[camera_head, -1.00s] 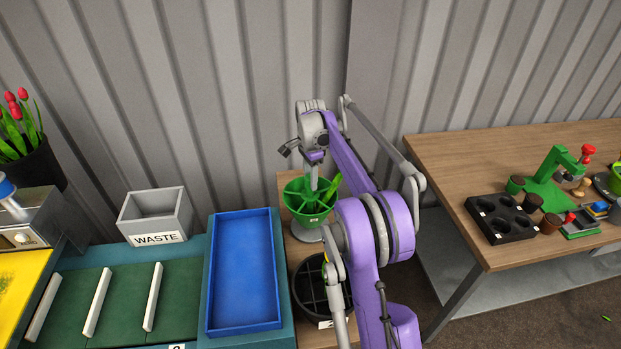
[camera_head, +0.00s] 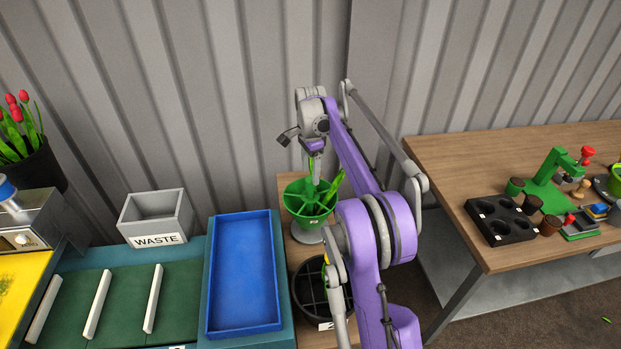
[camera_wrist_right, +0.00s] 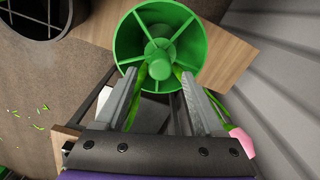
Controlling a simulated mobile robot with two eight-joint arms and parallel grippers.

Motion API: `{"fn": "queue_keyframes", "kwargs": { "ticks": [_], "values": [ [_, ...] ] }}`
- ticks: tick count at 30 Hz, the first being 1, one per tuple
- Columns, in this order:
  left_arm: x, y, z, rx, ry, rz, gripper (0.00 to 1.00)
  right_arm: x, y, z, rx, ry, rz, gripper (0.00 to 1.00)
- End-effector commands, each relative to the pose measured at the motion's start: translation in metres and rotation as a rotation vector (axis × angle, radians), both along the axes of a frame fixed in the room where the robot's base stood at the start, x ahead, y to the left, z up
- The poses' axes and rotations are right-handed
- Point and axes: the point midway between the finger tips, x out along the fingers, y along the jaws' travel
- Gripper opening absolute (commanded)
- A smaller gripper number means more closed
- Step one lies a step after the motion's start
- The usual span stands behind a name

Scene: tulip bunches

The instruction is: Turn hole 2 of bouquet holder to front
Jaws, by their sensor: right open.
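The green bouquet holder (camera_head: 309,211) stands upright on its grey foot on the wooden table beside the blue tray. It is a round cup divided by spokes around a central hub. A small white label shows on its front rim; I cannot read its number for sure. Green leaves or stems (camera_head: 333,189) stick out at its right side. My right gripper (camera_head: 316,180) points down over the holder. In the right wrist view the holder (camera_wrist_right: 121,43) shows from above, and my open fingers (camera_wrist_right: 160,90) are on either side of the hub's line, seemingly not gripping it. My left gripper is not in view.
A black divided bin (camera_head: 303,291) stands just in front of the holder. The blue tray (camera_head: 243,280) and grey WASTE box (camera_head: 156,219) are to the left. The corrugated wall is close behind. A wooden table (camera_head: 450,165) with a black pot tray (camera_head: 499,222) is to the right.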

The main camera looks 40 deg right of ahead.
Motion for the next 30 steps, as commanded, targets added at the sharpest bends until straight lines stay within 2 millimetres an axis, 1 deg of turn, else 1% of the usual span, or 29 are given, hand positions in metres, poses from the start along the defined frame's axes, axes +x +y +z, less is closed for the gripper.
{"fn": "queue_keyframes", "kwargs": {
  "ticks": [1,3,6,10,15,30],
  "values": [
    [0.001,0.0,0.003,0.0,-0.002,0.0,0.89,0.0,0.0,0.013,0.0,-0.001,0.0,0.7],
    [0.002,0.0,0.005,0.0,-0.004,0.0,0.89,0.0,0.0,0.027,0.0,-0.001,0.0,0.7],
    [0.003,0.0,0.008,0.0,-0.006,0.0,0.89,0.0,0.0,0.045,0.0,-0.001,0.0,0.7],
    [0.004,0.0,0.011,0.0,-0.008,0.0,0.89,0.0,0.0,0.06,0.0,-0.001,0.0,0.7],
    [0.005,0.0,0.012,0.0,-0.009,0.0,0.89,0.0,0.0,0.067,0.0,0.0,0.0,0.7],
    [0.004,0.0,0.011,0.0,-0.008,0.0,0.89,0.0,0.001,0.067,0.0,0.0,0.002,0.7]
  ]
}}
